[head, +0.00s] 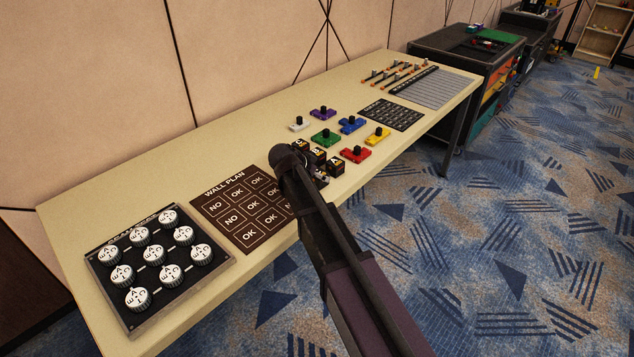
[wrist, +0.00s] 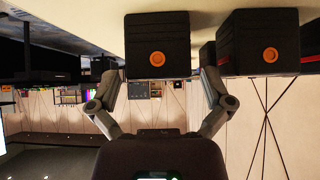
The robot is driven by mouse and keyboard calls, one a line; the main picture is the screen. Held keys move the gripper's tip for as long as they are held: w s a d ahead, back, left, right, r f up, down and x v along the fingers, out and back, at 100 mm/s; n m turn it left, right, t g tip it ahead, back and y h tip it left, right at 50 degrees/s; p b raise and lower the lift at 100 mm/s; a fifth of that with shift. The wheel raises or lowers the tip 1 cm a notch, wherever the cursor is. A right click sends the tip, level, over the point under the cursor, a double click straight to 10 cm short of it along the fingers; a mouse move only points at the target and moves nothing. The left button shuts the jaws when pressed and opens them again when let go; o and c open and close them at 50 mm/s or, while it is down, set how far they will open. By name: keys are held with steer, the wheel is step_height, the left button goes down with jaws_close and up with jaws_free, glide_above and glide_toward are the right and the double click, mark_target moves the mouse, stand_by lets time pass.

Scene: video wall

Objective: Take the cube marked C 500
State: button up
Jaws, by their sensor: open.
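Several small dark cubes with pale and orange markings (head: 318,154) stand in a cluster on the long cream table, partly hidden behind my arm in the head view. I cannot read which one is marked C 500. In the wrist view, which looks upside down, one black cube with an orange round spot (wrist: 157,42) is centred ahead of my gripper (wrist: 157,88). My gripper is open, with a finger to each side and nothing held. A second black cube with an orange spot (wrist: 262,42) stands close on the right, beyond the right finger. My gripper is hidden in the head view.
Coloured blocks with black knobs, such as the red one (head: 355,154) and the green one (head: 325,138), stand just behind the cubes. A brown WALL PLAN board (head: 228,222) and a panel of white dials (head: 150,270) lie nearer. The table's back left is clear.

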steer(key=shift+b+x, duration=0.7)
steer(key=shift+x, duration=0.7)
steer(key=c, duration=1.1)
